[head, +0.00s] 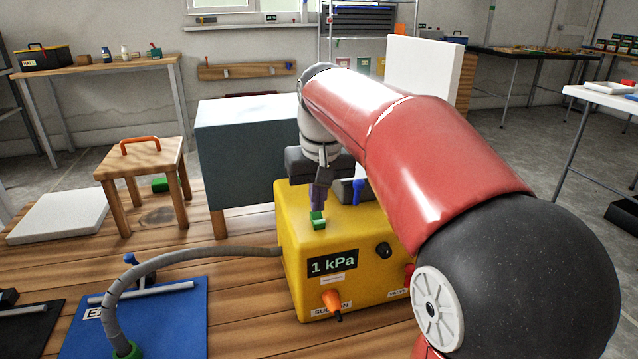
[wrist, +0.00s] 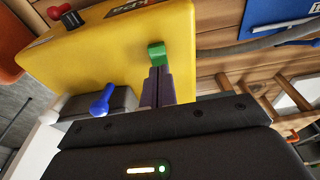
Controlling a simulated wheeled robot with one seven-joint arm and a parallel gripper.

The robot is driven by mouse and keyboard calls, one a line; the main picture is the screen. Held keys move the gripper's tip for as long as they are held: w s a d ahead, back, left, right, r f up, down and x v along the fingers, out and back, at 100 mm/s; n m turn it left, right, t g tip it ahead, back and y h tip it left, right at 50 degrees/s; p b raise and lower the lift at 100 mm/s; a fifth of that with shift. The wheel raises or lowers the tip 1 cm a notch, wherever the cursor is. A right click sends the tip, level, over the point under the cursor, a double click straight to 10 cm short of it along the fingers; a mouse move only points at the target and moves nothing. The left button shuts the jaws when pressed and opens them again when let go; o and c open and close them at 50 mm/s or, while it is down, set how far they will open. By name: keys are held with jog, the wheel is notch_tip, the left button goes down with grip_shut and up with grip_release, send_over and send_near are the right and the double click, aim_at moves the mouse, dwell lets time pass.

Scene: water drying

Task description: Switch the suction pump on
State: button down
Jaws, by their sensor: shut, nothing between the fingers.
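The suction pump is a yellow box (head: 295,240) on the wooden floor, with a display reading 1 kPa (head: 332,263) on its front. A green switch or button (head: 317,220) stands on its top near the front left edge; it also shows in the wrist view (wrist: 157,54). My gripper (head: 319,200) is shut and empty, pointing down over the pump's top. Its fingertips (wrist: 158,75) are right at the green piece; I cannot tell whether they touch it. A blue lever (head: 357,190) on a grey block stands behind, right of the gripper.
An orange lever (head: 332,302), a black knob (head: 383,250) and a red knob (head: 409,271) are on the pump's front. A grey hose (head: 190,254) runs left to a blue mat (head: 180,325). A dark grey cabinet (head: 245,150) stands behind; a wooden stool (head: 145,165) is left.

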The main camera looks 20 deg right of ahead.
jog(key=shift+w+f, duration=0.1)
jog(key=shift+f, duration=0.4)
jog(key=shift+r+p, duration=0.1)
jog(key=shift+p, duration=0.25)
